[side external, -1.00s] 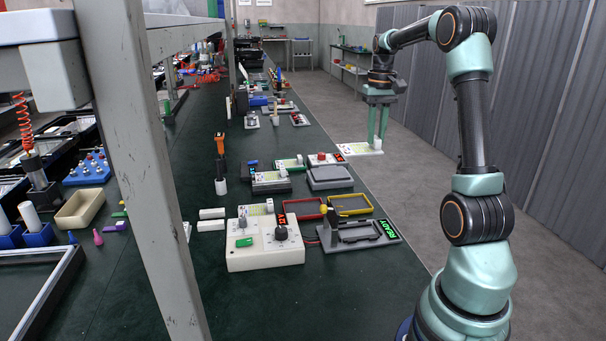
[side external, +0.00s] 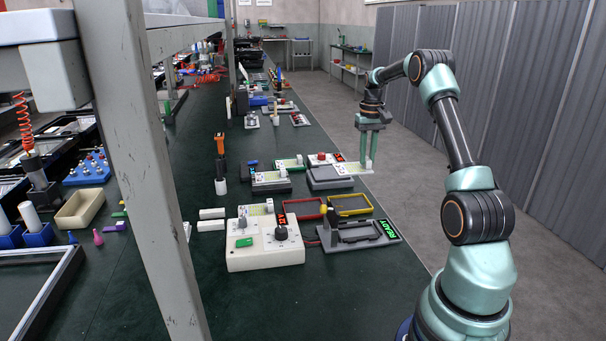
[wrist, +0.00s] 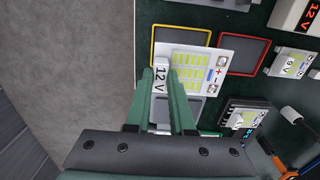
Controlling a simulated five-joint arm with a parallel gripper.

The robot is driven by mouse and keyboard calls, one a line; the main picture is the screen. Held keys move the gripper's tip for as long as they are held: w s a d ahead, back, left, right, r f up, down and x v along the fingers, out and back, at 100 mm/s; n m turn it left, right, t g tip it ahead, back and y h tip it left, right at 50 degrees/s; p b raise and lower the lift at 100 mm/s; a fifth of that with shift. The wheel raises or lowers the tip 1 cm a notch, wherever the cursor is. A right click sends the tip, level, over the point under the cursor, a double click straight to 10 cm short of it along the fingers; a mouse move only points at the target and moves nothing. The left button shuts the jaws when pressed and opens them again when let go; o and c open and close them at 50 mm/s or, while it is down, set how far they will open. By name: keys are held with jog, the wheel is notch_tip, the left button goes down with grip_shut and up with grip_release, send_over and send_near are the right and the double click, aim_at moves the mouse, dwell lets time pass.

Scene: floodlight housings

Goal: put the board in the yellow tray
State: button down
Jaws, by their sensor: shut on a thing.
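My gripper (side external: 368,170) is shut on the 12 V end block of a white board (side external: 348,169) with yellow light strips. In the wrist view my gripper (wrist: 162,75) holds that block, and the board (wrist: 190,65) reaches out to its right. The yellow tray (side external: 350,203) lies flat on the bench, nearer the side camera than the board, and looks empty. In the wrist view the yellow tray (wrist: 180,38) is ahead of the fingers, with the board covering part of it. The board appears raised above the bench.
A red tray (side external: 303,207) sits beside the yellow one. A grey block (side external: 327,178) lies below the board. A grey fixture with a green display (side external: 385,230) and a white control box (side external: 265,245) stand nearer the side camera. Small units with boards are left of the grey block.

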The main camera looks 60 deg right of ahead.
notch_tip(320, 180, down, 12)
jog(key=shift+r, duration=0.1)
dwell(0.4)
jog(key=c, duration=0.8)
grip_release()
